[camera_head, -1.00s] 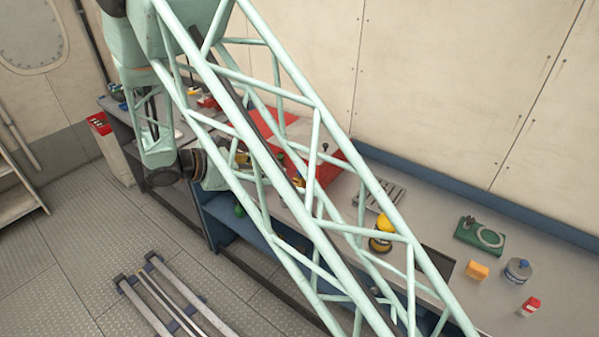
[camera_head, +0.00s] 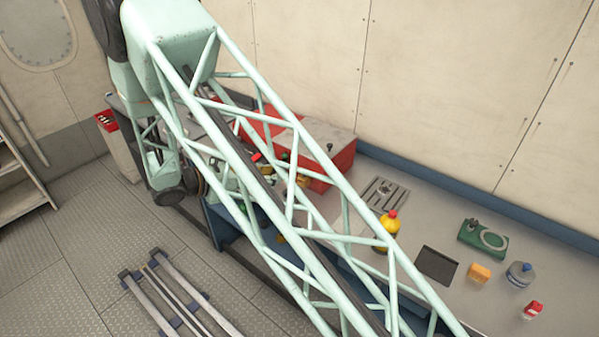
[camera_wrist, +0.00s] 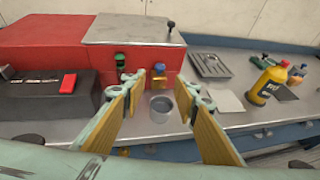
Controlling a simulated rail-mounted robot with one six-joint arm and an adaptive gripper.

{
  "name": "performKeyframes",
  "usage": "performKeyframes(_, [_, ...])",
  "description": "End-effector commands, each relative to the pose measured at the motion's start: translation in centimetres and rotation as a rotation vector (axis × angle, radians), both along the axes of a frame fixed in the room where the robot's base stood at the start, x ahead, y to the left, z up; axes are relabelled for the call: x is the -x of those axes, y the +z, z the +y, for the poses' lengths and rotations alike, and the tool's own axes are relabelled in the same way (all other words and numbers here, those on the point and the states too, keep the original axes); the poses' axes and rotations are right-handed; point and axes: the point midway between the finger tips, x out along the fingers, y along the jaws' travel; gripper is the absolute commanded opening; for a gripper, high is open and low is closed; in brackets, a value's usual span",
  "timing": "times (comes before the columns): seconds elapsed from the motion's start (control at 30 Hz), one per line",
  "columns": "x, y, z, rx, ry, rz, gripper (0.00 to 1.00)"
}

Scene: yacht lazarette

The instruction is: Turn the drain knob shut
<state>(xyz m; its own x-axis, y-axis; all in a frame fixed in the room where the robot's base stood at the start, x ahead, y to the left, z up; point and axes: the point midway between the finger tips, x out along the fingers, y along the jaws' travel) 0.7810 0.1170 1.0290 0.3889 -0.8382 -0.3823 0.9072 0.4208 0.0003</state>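A red box with a grey lid (camera_wrist: 128,30) stands on the bench; it also shows in the head view (camera_head: 340,160). A grey cup (camera_wrist: 160,106) stands below the brass fitting. My gripper (camera_wrist: 160,82) is open, its two yellow-padded fingers pointing at the box front, with the brass fitting seen between the tips. I cannot tell whether they touch it. In the head view, my lattice arm hides most of this area.
Right are a metal grate (camera_wrist: 210,65), a yellow bottle (camera_wrist: 268,82) and a dark flat plate (camera_head: 437,265).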

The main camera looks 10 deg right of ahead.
Motion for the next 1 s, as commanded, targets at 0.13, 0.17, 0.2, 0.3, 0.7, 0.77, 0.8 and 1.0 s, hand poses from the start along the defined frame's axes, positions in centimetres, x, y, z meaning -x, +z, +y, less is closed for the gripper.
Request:
performKeyframes(0.13, [-0.2, -0.2, -0.5, 0.0, -0.001, 0.0, 0.28])
performKeyframes(0.17, [-0.3, -0.3, -0.7, 0.0, -0.002, 0.001, 0.28])
performKeyframes(0.2, [-0.4, -0.4, -0.9, 0.0, -0.002, 0.001, 0.28])
performKeyframes(0.3, [-0.7, -0.7, -1.6, 0.0, -0.002, 0.001, 0.28])
performKeyframes(0.7, [-2.5, -2.5, -5.6, 0.0, -0.003, 0.001, 0.28])
performKeyframes(0.77, [-2.8, -2.8, -6.2, 0.0, -0.002, 0.001, 0.28])
performKeyframes(0.8, [-3.0, -3.0, -6.7, 0.0, -0.002, 0.001, 0.28])
performKeyframes(1.0, [-3.9, -4.0, -8.7, 0.001, -0.001, 0.002, 0.28])
